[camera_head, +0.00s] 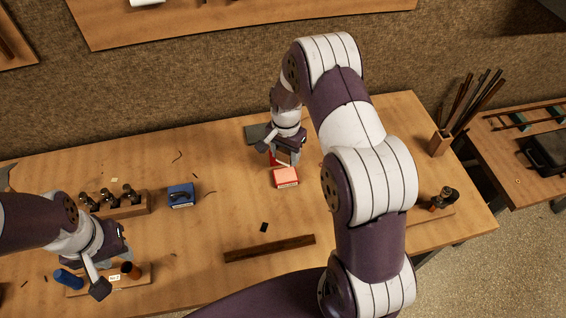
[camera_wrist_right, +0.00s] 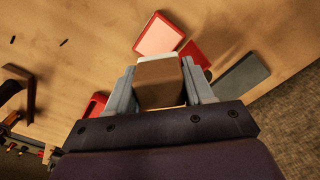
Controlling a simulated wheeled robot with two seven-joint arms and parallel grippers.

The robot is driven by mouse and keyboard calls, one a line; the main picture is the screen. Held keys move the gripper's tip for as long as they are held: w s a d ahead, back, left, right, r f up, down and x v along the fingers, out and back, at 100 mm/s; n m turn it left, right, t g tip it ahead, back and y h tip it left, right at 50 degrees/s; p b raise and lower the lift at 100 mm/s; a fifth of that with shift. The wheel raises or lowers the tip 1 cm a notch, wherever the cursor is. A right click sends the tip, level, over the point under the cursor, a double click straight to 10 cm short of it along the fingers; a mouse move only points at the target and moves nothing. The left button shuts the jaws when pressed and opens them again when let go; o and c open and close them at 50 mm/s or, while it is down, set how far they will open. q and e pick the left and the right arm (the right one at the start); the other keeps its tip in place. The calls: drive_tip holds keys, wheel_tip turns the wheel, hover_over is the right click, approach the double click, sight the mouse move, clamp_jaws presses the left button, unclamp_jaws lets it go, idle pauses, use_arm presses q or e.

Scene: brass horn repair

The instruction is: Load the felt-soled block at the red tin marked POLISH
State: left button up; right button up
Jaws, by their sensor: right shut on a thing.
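My right gripper (camera_wrist_right: 162,85) is shut on a brown block (camera_wrist_right: 160,85) with a pale sole at its far end in the right wrist view. In the head view this gripper (camera_head: 284,155) is just behind the open red tin (camera_head: 286,177), which has a pink surface inside. The tin's label is too small to read. The tin (camera_wrist_right: 160,35) lies just beyond the block in the wrist view; I cannot tell whether they touch. The block is mostly hidden in the head view. My left gripper (camera_head: 112,262) is open and empty over the table's left front.
A grey slab (camera_wrist_right: 243,75) lies beside a red piece (camera_wrist_right: 194,54). A blue tin (camera_head: 181,196) and a wooden rack of tools (camera_head: 138,208) stand at left, a small rack (camera_head: 140,280) in front. A dark wooden strip (camera_head: 270,248) crosses the front; the table between is mostly clear.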

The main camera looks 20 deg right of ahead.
sight(285, 175)
drive_tip(key=shift+s+a+f+m+b, duration=0.1)
drive_tip(key=shift+s+f+m+b, duration=0.1)
drive_tip(key=shift+f+m+b, duration=0.15)
wheel_tip(285, 175, down, 5)
drive_tip(key=b, duration=0.4)
drive_tip(key=shift+f, duration=0.15)
drive_tip(key=shift+f+b, duration=0.45)
drive_tip(key=shift+b, duration=0.05)
idle(0.5)
idle(1.0)
wheel_tip(285, 175, up, 7)
drive_tip(key=p, duration=0.6)
idle(0.5)
